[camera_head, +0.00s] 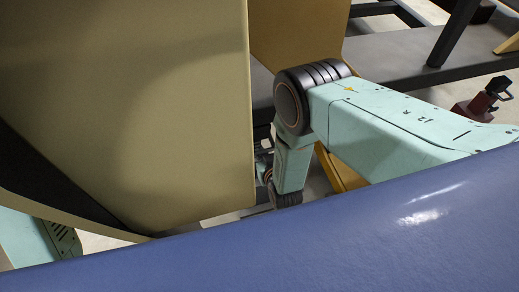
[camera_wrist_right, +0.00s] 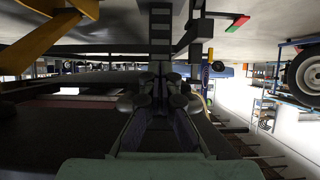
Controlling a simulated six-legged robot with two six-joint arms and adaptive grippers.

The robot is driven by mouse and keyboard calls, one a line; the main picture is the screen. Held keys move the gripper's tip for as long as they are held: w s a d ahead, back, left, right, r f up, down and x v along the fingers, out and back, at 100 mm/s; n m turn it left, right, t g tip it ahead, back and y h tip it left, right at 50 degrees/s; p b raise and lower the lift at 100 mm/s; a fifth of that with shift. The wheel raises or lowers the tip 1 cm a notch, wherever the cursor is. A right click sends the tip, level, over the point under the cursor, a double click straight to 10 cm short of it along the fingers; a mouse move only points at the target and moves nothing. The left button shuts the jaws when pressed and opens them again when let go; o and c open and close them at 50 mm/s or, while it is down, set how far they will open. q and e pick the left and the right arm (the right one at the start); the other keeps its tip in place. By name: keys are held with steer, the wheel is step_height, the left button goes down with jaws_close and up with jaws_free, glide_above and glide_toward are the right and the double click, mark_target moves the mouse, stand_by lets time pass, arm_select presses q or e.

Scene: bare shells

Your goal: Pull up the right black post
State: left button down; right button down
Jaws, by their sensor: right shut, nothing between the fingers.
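A black post (camera_head: 453,33) slants up from the dark grey beam at the upper right of the head view. I cannot tell whether it is the right black post. In the wrist view a dark upright bar (camera_wrist_right: 160,30) stands straight beyond my right gripper (camera_wrist_right: 160,82). The fingers are shut and empty. In the head view my right arm comes in from the right and bends down at its black joint. Its gripper (camera_head: 264,168) is mostly hidden behind the tan shell. My left gripper is out of view; only mint arm casing shows at the lower left.
A large tan shell (camera_head: 130,90) fills the left of the head view, close to my right wrist. A blue curved surface (camera_head: 330,240) fills the bottom. A dark grey beam (camera_head: 400,50) runs behind my right arm. A small dark red item (camera_head: 474,107) stands at the right.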

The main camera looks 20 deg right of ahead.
steer(key=shift+r+p, duration=0.9)
steer(key=shift+r, duration=0.35)
steer(key=s+f+p, duration=0.1)
steer(key=s+f, duration=0.1)
steer(key=s, duration=0.7)
steer(key=shift+d+f, duration=0.15)
steer(key=shift+f, duration=0.25)
steer(key=s+d+r+g+p, duration=0.1)
steer(key=s+d+r+g, duration=0.15)
steer(key=s+d, duration=0.2)
steer(key=s+d+r+g, duration=0.2)
steer(key=s+d+g, duration=0.15)
steer(key=s, duration=0.25)
steer(key=s+r+g, duration=0.3)
steer(key=s+r, duration=0.2)
steer(key=s, duration=0.2)
steer(key=s+r+g+p, duration=0.1)
steer(key=s+r+g, duration=0.2)
steer(key=s, duration=0.5)
steer(key=shift+d+r+m, duration=0.2)
steer(key=shift+r+m, duration=0.2)
steer(key=shift+r, duration=0.45)
